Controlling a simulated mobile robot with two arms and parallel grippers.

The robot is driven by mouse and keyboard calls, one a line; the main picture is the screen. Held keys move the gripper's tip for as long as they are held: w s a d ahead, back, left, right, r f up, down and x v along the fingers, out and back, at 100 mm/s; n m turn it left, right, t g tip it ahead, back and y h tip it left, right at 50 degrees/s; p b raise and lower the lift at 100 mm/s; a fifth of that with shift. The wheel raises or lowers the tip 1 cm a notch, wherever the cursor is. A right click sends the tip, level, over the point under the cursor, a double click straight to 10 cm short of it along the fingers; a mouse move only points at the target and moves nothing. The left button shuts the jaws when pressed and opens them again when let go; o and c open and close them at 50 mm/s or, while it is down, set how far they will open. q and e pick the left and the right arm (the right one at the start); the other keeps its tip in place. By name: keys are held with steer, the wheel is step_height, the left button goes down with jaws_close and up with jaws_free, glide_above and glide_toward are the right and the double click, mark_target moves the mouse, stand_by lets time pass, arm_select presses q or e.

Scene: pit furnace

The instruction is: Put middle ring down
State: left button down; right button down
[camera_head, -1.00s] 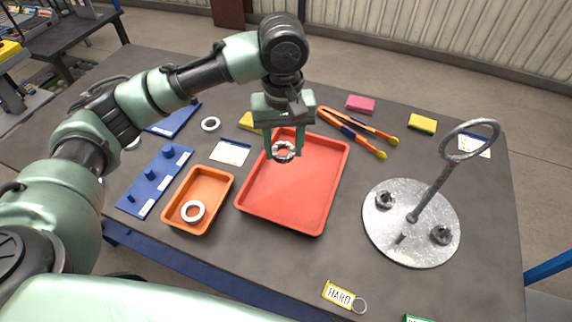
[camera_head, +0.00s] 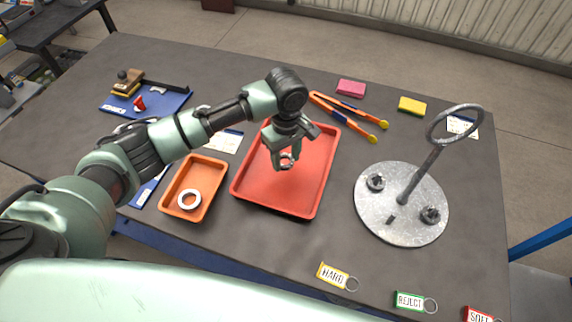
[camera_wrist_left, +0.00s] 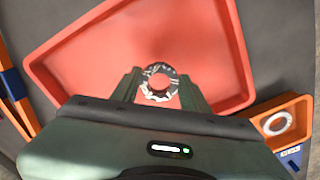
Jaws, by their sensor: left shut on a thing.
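My left gripper (camera_head: 287,163) is shut on a grey metal ring (camera_head: 287,160) with bright marks on its face. It holds the ring over the large red tray (camera_head: 255,200). In the left wrist view the ring (camera_wrist_left: 160,69) sits between the two fingers, with the tray floor behind it. I cannot tell whether the ring touches the tray floor. A white ring (camera_head: 189,199) lies in the smaller orange tray (camera_head: 171,210) to the left; it also shows in the left wrist view (camera_wrist_left: 277,123). My right gripper is not in view.
A round metal plate (camera_head: 380,222) with a post and a large loop stands at the right. Orange tongs (camera_head: 350,112) and pink (camera_head: 351,88) and yellow (camera_head: 412,105) blocks lie behind. Tags (camera_head: 333,276) lie along the front. A blue board (camera_head: 150,104) is at the back left.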

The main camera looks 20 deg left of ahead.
mark_target(286, 174)
arm_select(q)
steer(key=shift+f, duration=2.2)
steer(key=c, duration=0.7)
jaws_free()
steer(key=shift+f, duration=0.15)
steer(key=shift+c, duration=0.2)
step_height(286, 174, up, 12)
steer(key=shift+r+b, duration=0.2)
steer(key=shift+b, duration=0.25)
